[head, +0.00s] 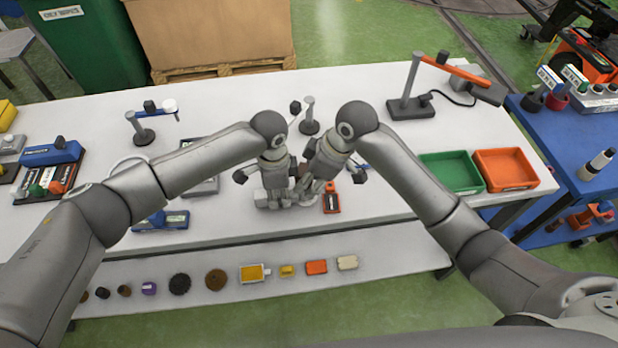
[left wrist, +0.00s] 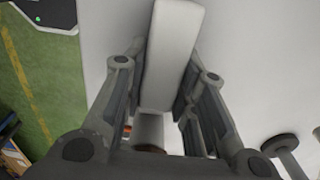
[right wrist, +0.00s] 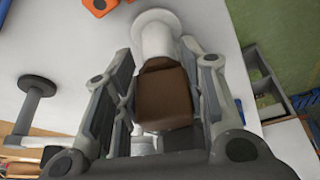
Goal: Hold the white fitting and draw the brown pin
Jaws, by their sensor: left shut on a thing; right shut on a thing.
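In the left wrist view my left gripper (left wrist: 162,72) is shut on the white fitting (left wrist: 171,50), its long pale body between the fingers. A sliver of brown shows below a white round part. In the right wrist view my right gripper (right wrist: 158,62) is shut on the brown pin (right wrist: 164,98). The pin's far end meets the white fitting's round neck (right wrist: 155,35), which ends in a wide flange. How deep the pin sits is hidden. In the head view the left gripper (head: 273,198) and right gripper (head: 306,192) are close together over the table and hide most of both parts.
An orange-and-black device (head: 332,197) lies just right of the grippers. Green (head: 451,172) and orange (head: 505,169) trays stand on the right of the white table (head: 390,205). A small stand (head: 309,126) is behind the grippers. Several small parts line the lower front shelf (head: 205,302).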

